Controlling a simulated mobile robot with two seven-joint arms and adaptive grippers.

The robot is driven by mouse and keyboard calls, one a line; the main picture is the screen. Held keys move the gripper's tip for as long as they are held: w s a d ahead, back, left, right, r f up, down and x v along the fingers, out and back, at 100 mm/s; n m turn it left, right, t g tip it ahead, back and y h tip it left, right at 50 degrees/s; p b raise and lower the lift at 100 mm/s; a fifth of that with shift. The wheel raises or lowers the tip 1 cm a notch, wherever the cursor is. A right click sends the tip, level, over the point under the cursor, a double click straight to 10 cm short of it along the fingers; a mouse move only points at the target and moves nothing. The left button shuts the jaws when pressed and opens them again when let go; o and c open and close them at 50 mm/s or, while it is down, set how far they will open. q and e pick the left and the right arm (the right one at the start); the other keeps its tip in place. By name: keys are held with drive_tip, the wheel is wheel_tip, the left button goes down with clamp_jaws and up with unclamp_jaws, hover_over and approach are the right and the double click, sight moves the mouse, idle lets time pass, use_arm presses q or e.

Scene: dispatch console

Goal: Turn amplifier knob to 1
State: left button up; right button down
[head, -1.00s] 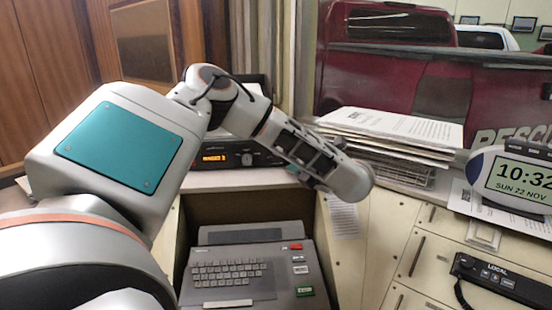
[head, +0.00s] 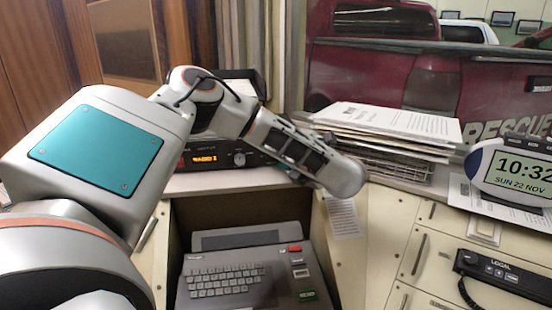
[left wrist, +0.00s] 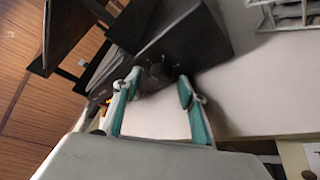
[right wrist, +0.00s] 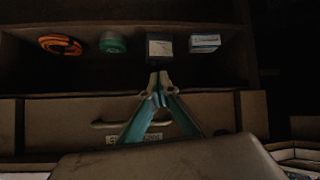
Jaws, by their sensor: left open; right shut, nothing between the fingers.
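The amplifier is a black unit (head: 196,163) on the counter, with a lit orange display (head: 205,159) and a silver-rimmed knob (head: 239,159). My left arm crosses in front of its right part. My left gripper is mostly hidden behind its wrist in the head view. In the left wrist view the left gripper (left wrist: 158,92) is open, its teal fingers on either side of a dark round knob (left wrist: 154,77) on the amplifier front (left wrist: 190,45). I cannot tell whether they touch it, nor read its setting. My right gripper (right wrist: 158,88) is shut and empty.
A grey keyboard machine (head: 245,275) sits in the recess below. Stacked papers (head: 390,125) on a wire tray, a clock (head: 515,175) and a handset (head: 505,275) are at the right. A shelf with small boxes (right wrist: 205,43) and a drawer handle (right wrist: 130,124) face my right gripper.

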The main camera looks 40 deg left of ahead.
use_arm(q)
drive_tip(key=c, duration=1.1)
drive_tip(key=shift+n+h+b, duration=0.35)
drive_tip(key=shift+n+h, duration=0.05)
drive_tip(key=shift+r+n+t+h+b, duration=0.15)
drive_tip(key=shift+n+t+h+b, duration=0.25)
drive_tip(key=shift+n, duration=0.4)
drive_tip(key=shift+s+a+r+n+h, duration=0.1)
drive_tip(key=shift+s+n+h, duration=0.05)
drive_tip(key=shift+n+h, duration=0.4)
drive_tip(key=shift+a+n+t+h+b, duration=0.1)
drive_tip(key=shift+n+t+h+b, duration=0.35)
drive_tip(key=shift+n+t, duration=0.25)
drive_tip(key=shift+s+r+n+t+h, duration=0.15)
drive_tip(key=shift+n+t+h, duration=0.2)
drive_tip(key=shift+n, duration=0.4)
